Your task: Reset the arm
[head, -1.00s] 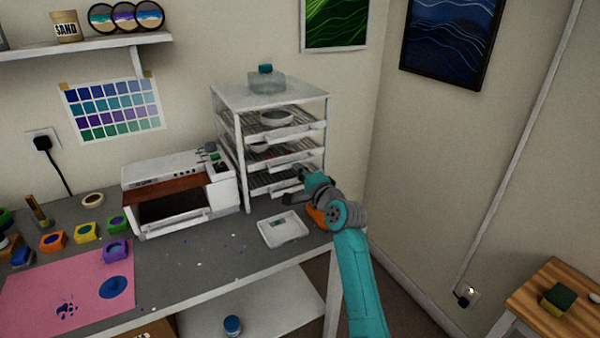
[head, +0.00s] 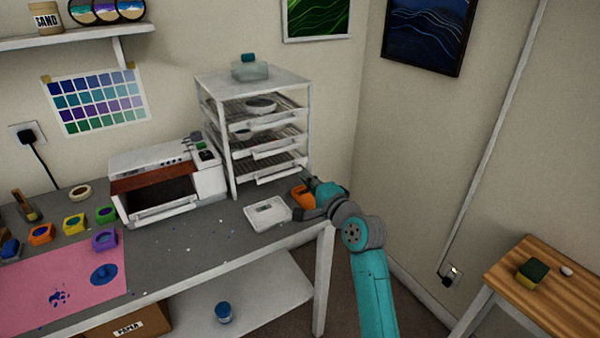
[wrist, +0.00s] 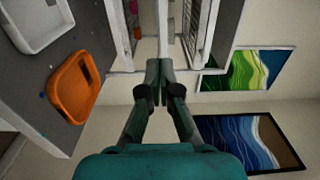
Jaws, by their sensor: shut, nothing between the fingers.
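My teal and grey arm (head: 371,285) reaches up from the bottom right in the head view, bent at a grey joint, with its end near the table's right end. My gripper (wrist: 158,68) shows in the wrist view with its two dark fingers together and nothing between them. In the head view the fingers are small and partly hidden by the arm's end. An orange tray (wrist: 74,88) lies on the table to the left of the fingers in the wrist view. It also shows beside my arm's end in the head view (head: 301,197).
A white drying rack (head: 256,78) with shelves stands behind the arm's end. A small white scale (head: 267,213) and a white oven (head: 168,182) stand on the grey table. A wooden side table (head: 508,290) with a sponge (head: 533,271) is at right. Open floor lies between the tables.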

